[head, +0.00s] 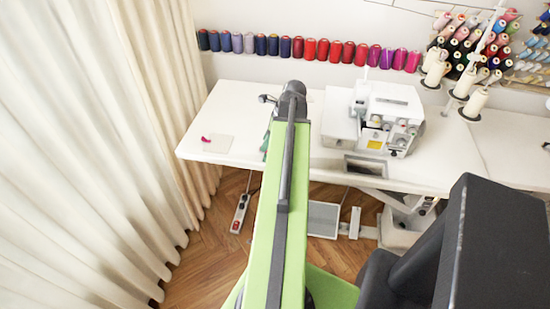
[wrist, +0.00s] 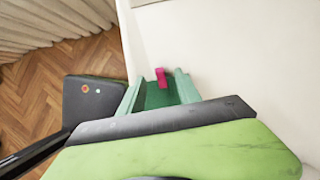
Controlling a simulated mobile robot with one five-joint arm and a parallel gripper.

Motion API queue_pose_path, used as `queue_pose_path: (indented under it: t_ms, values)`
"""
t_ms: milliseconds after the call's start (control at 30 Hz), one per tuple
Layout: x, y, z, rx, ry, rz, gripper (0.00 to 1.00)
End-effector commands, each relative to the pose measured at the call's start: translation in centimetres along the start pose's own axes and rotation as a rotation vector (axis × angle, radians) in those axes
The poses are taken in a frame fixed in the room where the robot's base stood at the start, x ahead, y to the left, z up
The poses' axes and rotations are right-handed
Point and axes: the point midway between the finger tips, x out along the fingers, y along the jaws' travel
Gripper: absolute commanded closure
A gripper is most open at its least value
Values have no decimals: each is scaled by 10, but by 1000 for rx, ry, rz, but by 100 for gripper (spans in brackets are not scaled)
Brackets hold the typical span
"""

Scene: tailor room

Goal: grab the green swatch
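A dark green swatch (wrist: 158,97) shows in the wrist view between the fingers of my gripper (wrist: 157,80), with a small pink piece (wrist: 161,77) at its far end. The two pale green fingers stand apart, one on each side of the swatch. I cannot tell whether they touch its sides. In the head view my gripper (head: 266,142) is over the left part of the white table, mostly hidden behind my arm. The swatch cannot be made out clearly there.
The white table (head: 240,105) carries a sewing machine (head: 387,115) right of my arm. A pale swatch (head: 219,143) with a pink piece (head: 206,139) lies at the table's left. Thread spools (head: 308,49) line the back. A cream curtain (head: 100,130) hangs at left.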

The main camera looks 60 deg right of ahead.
Motion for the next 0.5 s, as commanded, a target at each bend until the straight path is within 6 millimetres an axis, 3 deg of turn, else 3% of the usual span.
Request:
queue_pose_path:
  t_ms: [33,133,400,500]
  values:
    - [18,0,-3,-1,0,0,60]
    - [33,0,-3,-1,0,1,60]
    - [32,0,0,0,0,0,61]
    - [32,0,0,0,0,0,74]
